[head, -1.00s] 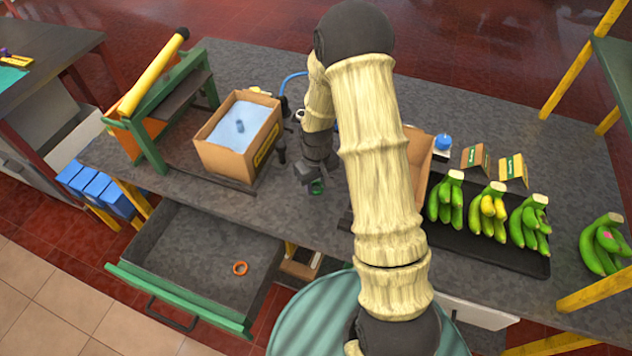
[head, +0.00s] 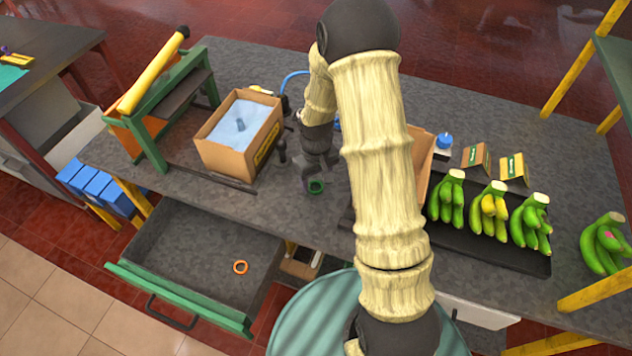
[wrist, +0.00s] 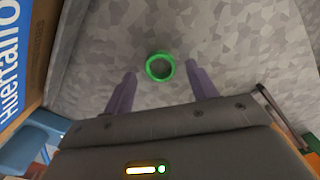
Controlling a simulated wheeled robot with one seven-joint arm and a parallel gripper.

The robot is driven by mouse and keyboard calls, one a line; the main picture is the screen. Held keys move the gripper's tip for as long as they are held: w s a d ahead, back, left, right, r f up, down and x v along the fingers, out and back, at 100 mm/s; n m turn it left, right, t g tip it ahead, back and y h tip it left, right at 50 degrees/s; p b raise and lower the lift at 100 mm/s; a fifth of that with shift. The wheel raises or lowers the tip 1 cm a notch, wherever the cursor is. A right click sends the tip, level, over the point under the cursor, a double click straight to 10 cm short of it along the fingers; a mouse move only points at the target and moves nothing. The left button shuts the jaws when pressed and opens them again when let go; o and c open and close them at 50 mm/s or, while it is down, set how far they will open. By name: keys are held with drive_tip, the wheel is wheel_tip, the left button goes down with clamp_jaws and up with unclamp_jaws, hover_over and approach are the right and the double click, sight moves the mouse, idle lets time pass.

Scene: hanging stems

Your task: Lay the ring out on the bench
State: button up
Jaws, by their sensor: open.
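A green ring (head: 316,186) lies flat on the grey bench top (head: 270,205), in front of the open cardboard box. In the wrist view the green ring (wrist: 160,67) sits between and slightly beyond the tips of two purple-grey fingers, with gaps on both sides. My gripper (head: 311,179) is open and points down at the ring; the ring does not touch either finger in the wrist view. A second, orange ring (head: 240,267) lies in the open drawer (head: 190,250) below the bench.
A cardboard box (head: 236,158) with a pale blue lining stands left of my gripper. A black tray (head: 540,262) with banana bunches lies at right. Bare bench shows in front of the box.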

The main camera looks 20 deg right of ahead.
wheel_tip(320, 180, up, 10)
drive_tip(key=b, duration=0.1)
drive_tip(key=shift+r, duration=0.2)
idle(0.5)
drive_tip(key=s+r+m+t, duration=0.1)
drive_tip(key=s+r, duration=0.1)
drive_tip(key=s, duration=0.5)
drive_tip(key=s+r+m+t, duration=0.1)
drive_tip(key=s+r+m, duration=0.1)
drive_tip(key=s, duration=0.5)
drive_tip(key=shift+s+r+t, duration=0.2)
drive_tip(key=shift+r+t, duration=0.1)
drive_tip(key=shift+r, duration=0.05)
